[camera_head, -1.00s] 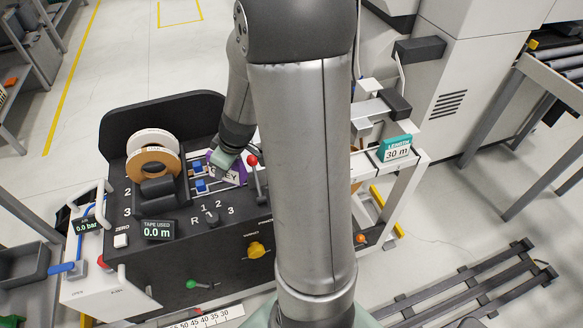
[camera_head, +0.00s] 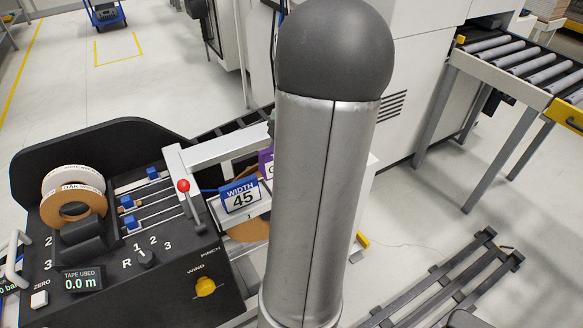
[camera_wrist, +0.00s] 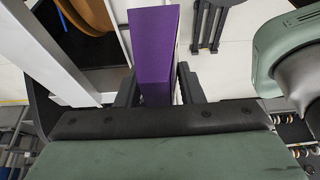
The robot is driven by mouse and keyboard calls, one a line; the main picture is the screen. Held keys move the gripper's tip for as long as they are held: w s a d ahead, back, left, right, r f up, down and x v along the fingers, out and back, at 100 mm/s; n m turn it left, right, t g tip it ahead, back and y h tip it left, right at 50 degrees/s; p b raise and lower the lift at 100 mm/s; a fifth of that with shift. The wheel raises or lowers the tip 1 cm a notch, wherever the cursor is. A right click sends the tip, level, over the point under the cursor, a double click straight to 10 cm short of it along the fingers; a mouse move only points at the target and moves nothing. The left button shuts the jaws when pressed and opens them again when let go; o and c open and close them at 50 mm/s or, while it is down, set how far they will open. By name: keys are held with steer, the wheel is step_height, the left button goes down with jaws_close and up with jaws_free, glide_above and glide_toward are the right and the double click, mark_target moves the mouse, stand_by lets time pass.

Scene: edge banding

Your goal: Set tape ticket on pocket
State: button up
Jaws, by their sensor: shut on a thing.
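The purple tape ticket (camera_wrist: 155,45) is between the two dark fingers of my gripper (camera_wrist: 157,84) in the wrist view, and they are shut on it. In the head view a strip of the purple ticket (camera_head: 265,162) with part of a letter shows just left of my arm, behind the blue WIDTH 45 card (camera_head: 241,196). My gripper is mostly hidden behind my arm there. I cannot make out the ticket's pocket, or whether the ticket touches anything beneath it.
The black console (camera_head: 130,278) carries an orange-and-white tape roll (camera_head: 74,205), blue sliders and a red-knobbed lever (camera_head: 184,186). A pale beam (camera_head: 220,150) runs beside the ticket. A roller conveyor (camera_head: 510,60) stands at the back right. Open floor lies behind the console.

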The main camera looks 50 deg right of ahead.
steer(key=d+f, duration=0.2)
steer(key=f, duration=0.1)
steer(key=d+f, duration=0.3)
steer(key=shift+w+d+p, duration=0.15)
steer(key=shift+w+p, duration=0.05)
steer(key=shift+p, duration=0.2)
step_height(320, 180, down, 3)
steer(key=shift+d+f, duration=0.1)
steer(key=shift+f, duration=0.1)
steer(key=o, duration=1)
steer(key=v, duration=1.2)
steer(key=shift+r+b, duration=0.1)
steer(key=shift+b, duration=0.25)
